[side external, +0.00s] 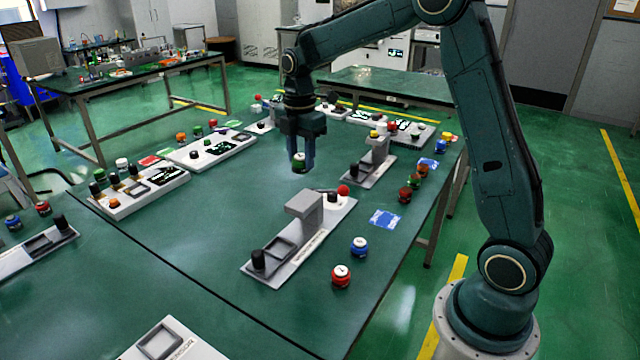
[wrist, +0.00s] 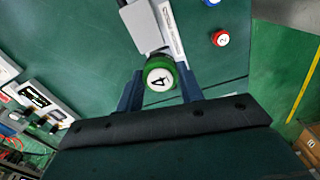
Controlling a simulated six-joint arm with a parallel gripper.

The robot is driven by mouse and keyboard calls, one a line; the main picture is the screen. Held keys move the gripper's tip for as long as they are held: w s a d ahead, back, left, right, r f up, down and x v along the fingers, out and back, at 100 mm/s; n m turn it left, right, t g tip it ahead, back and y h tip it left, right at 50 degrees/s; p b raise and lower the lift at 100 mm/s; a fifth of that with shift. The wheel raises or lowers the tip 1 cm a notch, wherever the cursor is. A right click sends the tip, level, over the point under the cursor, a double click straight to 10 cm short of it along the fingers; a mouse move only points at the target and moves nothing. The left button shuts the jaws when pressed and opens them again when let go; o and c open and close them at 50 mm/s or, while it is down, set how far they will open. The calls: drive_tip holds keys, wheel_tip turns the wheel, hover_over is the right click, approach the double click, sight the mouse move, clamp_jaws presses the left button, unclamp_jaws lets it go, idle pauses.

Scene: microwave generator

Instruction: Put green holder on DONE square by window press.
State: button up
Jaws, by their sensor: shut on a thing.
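My gripper (side external: 301,150) is shut on the green holder (side external: 299,167) and holds it upright above the green table. In the wrist view, the green holder (wrist: 160,75) has a white top marked 4 and sits between my gripper's fingers (wrist: 160,90). A grey press (side external: 300,235) with a square frame, a black knob and a red-ended lever stands in front of it; its label is too small to read. A similar press (side external: 372,162) stands to the right.
A red holder (side external: 341,276) and a blue holder (side external: 359,246) stand right of the nearer press. Several red and green holders (side external: 410,187) line the table's right edge. Control panels (side external: 208,150) stand at left. The table between the left panels and nearer press is clear.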

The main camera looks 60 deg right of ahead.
drive_tip(key=s+d+f, duration=0.1)
drive_tip(key=s+d, duration=1.4)
drive_tip(key=d, duration=0.4)
drive_tip(key=shift+d, duration=0.3)
drive_tip(key=shift+f, duration=0.15)
wheel_tip(320, 180, down, 16)
drive_tip(key=shift+r, duration=0.2)
drive_tip(key=shift+f, duration=0.1)
drive_tip(key=shift+f, duration=2.05)
drive_tip(key=o, duration=1.1)
drive_tip(key=shift+f, duration=0.1)
drive_tip(key=shift+o, duration=0.2)
